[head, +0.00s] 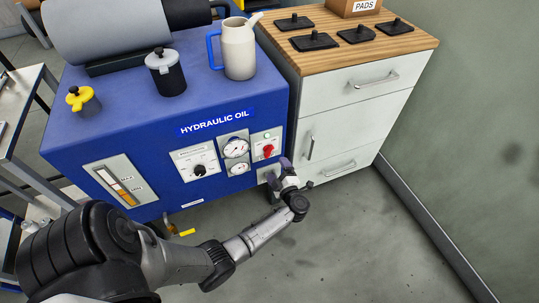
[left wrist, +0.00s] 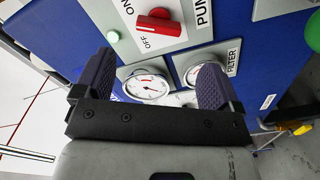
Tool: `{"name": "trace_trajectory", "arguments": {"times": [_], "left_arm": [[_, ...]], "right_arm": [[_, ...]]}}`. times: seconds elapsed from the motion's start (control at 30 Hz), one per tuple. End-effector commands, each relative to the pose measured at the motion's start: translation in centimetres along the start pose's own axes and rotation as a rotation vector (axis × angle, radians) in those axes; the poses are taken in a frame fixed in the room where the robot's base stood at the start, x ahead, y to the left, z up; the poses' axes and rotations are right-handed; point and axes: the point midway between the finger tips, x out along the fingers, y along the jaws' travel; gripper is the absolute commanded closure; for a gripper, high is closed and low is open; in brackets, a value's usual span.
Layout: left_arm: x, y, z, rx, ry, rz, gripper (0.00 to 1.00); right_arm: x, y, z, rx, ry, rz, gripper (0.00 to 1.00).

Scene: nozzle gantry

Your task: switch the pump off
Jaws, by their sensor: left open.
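The red pump switch (head: 268,151) sits on a light plate on the front of the blue hydraulic oil unit (head: 225,205). In the left wrist view the red switch (left wrist: 158,21) is near the top, beside the words ON, OFF and part of PUMP. I cannot tell for sure which word it points to. My left gripper (head: 279,171) is just below and right of the switch in the head view. In the left wrist view my gripper (left wrist: 157,66) is open and empty, its purple fingers apart and not around the switch. My right gripper is not in view.
Two gauges (head: 236,148) and a black dial (head: 199,170) are left of the switch. A green light (left wrist: 113,36) is near it. A jug (head: 239,48) stands on top. A drawer cabinet (head: 345,115) adjoins at right. The floor in front is clear.

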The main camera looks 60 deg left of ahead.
Motion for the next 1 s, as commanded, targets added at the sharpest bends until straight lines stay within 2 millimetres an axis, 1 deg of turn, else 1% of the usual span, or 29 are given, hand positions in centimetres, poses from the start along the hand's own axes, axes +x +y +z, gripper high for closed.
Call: {"name": "trace_trajectory", "arguments": {"times": [0.03,0.2,0.3,0.43,0.6,0.7,1.0], "left_arm": [[1.2,-0.1,0.1,-0.001,0.002,0.004,0.11],[4.2,-0.1,0.1,-0.001,0.001,0.004,0.11],[5.7,-0.1,0.1,-0.002,0.000,0.004,0.11],[7.2,-0.1,0.1,-0.001,-0.001,0.004,0.11],[8.4,0.0,0.1,-0.001,-0.001,0.003,0.11],[8.7,0.1,0.1,-0.001,-0.001,0.002,0.11],[8.8,0.1,0.1,-0.001,-0.002,0.001,0.11]], "right_arm": [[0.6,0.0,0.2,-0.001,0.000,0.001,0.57],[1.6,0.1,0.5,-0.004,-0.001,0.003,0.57],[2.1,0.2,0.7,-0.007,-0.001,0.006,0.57],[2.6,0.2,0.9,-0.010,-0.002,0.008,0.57],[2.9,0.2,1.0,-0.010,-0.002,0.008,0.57],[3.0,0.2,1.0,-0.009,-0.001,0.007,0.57],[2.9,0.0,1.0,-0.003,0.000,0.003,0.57]]}}
